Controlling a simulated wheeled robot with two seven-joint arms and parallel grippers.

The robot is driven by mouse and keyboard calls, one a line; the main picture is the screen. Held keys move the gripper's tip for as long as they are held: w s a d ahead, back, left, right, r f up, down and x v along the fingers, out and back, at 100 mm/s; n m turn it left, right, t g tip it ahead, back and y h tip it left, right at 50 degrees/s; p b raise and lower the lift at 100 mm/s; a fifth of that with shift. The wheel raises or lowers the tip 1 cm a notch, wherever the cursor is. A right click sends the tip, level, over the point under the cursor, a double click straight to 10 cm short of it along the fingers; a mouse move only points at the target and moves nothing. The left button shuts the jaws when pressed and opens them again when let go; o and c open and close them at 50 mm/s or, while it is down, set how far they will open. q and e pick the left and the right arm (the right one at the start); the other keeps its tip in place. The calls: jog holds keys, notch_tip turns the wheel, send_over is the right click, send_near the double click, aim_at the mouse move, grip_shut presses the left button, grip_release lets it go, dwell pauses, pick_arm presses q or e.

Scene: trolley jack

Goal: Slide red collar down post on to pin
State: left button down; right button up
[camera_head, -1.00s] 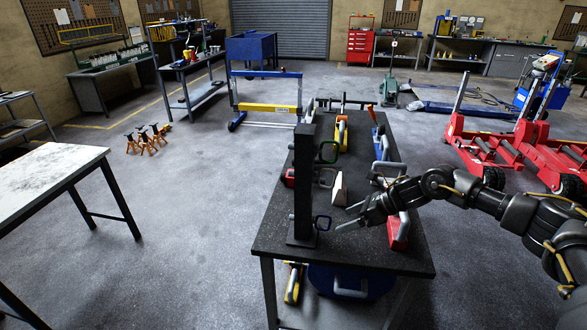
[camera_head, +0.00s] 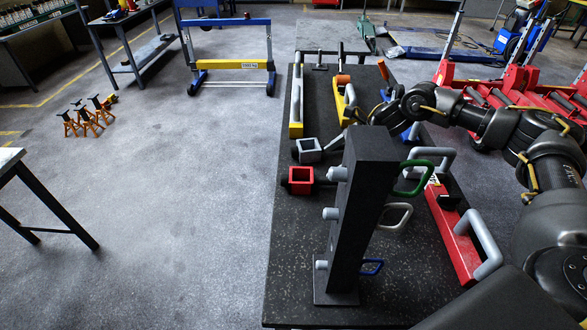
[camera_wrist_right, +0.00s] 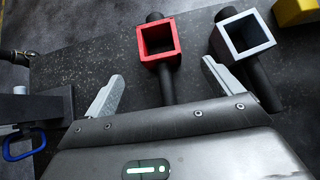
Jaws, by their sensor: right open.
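The black post (camera_head: 368,215) stands upright on the dark table, with grey pins (camera_head: 331,214) on its left side and green, grey and blue loop handles on its right. The red collar (camera_head: 300,190), a hollow square on a dark handle, lies beyond and left of the post, off it. My right gripper (camera_head: 342,140) is beyond the post, partly hidden by it. In the right wrist view the open, empty jaws (camera_wrist_right: 163,69) straddle the line of the dark handle, with the red collar (camera_wrist_right: 159,58) just ahead of the fingertips. My left gripper is out of view.
A grey square collar (camera_head: 309,158) lies just beyond the red one, near the right finger in the wrist view. A red bar tool with grey handles (camera_head: 450,235) lies right of the post. Yellow tools (camera_head: 296,110) lie at the table's far end.

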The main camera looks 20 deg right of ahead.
aim_at(306, 177)
jog(key=shift+w, duration=0.15)
jog(key=shift+a, duration=0.25)
jog(key=p+x, duration=0.1)
jog(key=x, duration=0.3)
jog(key=shift+w+a+f, duration=0.1)
jog(key=shift+a+f, duration=0.1)
jog(key=shift+f, duration=0.1)
jog(key=shift+a+f, duration=0.1)
jog(key=shift+f, duration=0.1)
jog(key=shift+a+p, duration=0.1)
jog(key=shift+p, duration=0.3)
jog(key=p+x, duration=0.2)
jog(key=x, duration=0.2)
jog(key=shift+a+f, duration=0.15)
jog(key=shift+f, duration=0.05)
jog(key=shift+w+a+f, duration=0.1)
jog(key=shift+a+f, duration=0.05)
jog(key=shift+f, duration=0.1)
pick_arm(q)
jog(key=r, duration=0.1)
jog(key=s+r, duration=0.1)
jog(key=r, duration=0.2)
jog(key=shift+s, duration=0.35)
